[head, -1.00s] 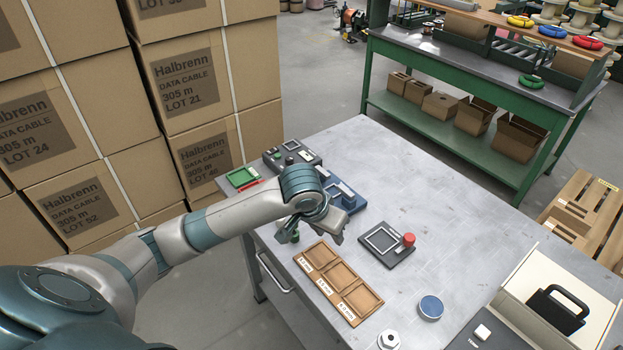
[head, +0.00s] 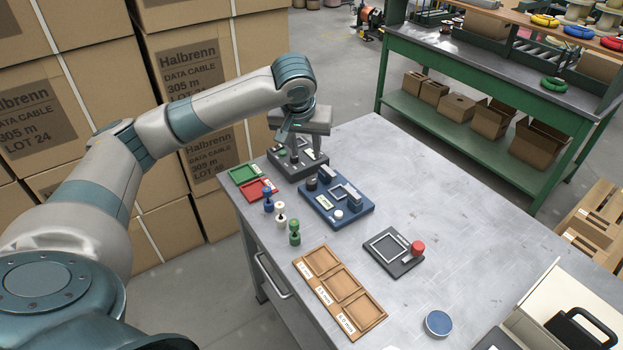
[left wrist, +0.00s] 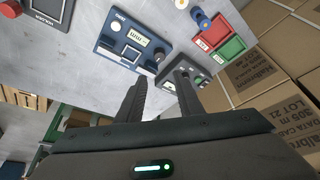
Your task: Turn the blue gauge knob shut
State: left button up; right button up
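The blue gauge (head: 360,212) lies on the table with a dark round knob (head: 311,184) at its left end, a white button (head: 338,214) and a raised blue block. My left gripper (head: 303,150) points down over the dark gauge (head: 283,170), just behind the blue one. The left wrist view shows its two fingers (left wrist: 162,76) apart with nothing between them. There the blue gauge (left wrist: 112,46) lies beyond the fingertips, left of the dark gauge (left wrist: 205,78). The gap between fingertips and gauges is hard to judge. My right gripper is not in view.
Blue (head: 268,202), white (head: 280,212) and green (head: 294,234) spools stand before the gauges. Green (head: 234,179) and red (head: 249,196) trays lie left. A wooden tray (head: 323,279) and a red-knobbed black device (head: 380,262) lie nearer. Stacked cartons (head: 170,45) stand beyond the left edge.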

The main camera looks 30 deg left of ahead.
aim_at(311, 181)
pick_arm(q)
jog(key=shift+f, duration=0.15)
jog(key=p+x, duration=0.4)
jog(key=x, duration=1.3)
jog(key=shift+w, duration=0.15)
jog(key=c, duration=0.8)
